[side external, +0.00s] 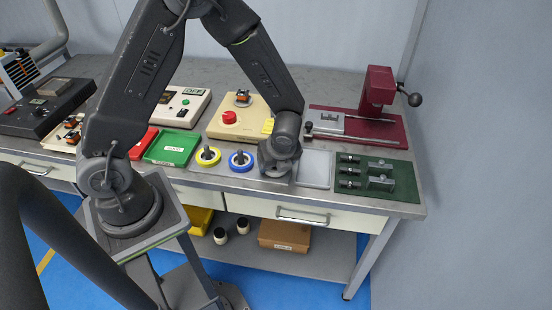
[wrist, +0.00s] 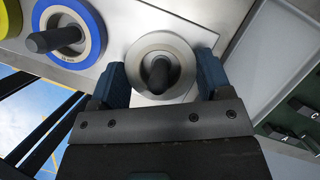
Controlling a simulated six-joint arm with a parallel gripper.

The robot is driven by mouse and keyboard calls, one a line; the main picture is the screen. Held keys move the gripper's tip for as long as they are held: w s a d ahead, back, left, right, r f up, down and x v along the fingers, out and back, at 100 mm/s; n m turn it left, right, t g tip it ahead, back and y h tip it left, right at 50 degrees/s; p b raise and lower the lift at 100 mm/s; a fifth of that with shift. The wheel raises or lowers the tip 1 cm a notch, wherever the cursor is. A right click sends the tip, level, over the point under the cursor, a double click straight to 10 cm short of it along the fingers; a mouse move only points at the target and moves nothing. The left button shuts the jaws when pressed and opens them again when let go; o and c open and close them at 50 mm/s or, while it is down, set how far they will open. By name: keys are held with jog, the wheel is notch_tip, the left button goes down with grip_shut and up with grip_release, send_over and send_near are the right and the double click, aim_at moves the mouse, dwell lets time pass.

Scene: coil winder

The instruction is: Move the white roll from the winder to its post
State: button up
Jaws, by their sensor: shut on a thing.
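The white roll (wrist: 136,62) is a pale ring with a grey rim, seen in the wrist view between my gripper's two blue-grey fingers. My gripper (wrist: 162,72) is shut on it from both sides. A dark post (wrist: 159,72) shows in the roll's hole, so the roll is around it; I cannot tell whether the roll rests on the plate below. In the side view my gripper (side external: 279,176) is low over the bench front, right of the blue roll (side external: 241,168), and hides the white roll. The winder appears to be the beige box (side external: 222,129) with a red button, behind my gripper.
The blue roll, also in the wrist view (wrist: 92,51), sits around its own post close on the left. A yellow roll (side external: 199,161) is beyond it. A pale plate (side external: 316,170) and a green fixture board (side external: 405,185) lie to the right. A maroon device (side external: 376,92) stands behind.

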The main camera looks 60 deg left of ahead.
jog(key=o, duration=1)
jog(key=shift+f, duration=0.1)
jog(key=shift+c, duration=0.2)
jog(key=v, duration=1.3)
jog(key=shift+r, duration=0.4)
jog(key=shift+d, duration=0.1)
jog(key=s+r+n+t+h, duration=0.4)
jog(key=s+r+n, duration=1)
jog(key=n, duration=0.7)
jog(key=shift+a, duration=0.45)
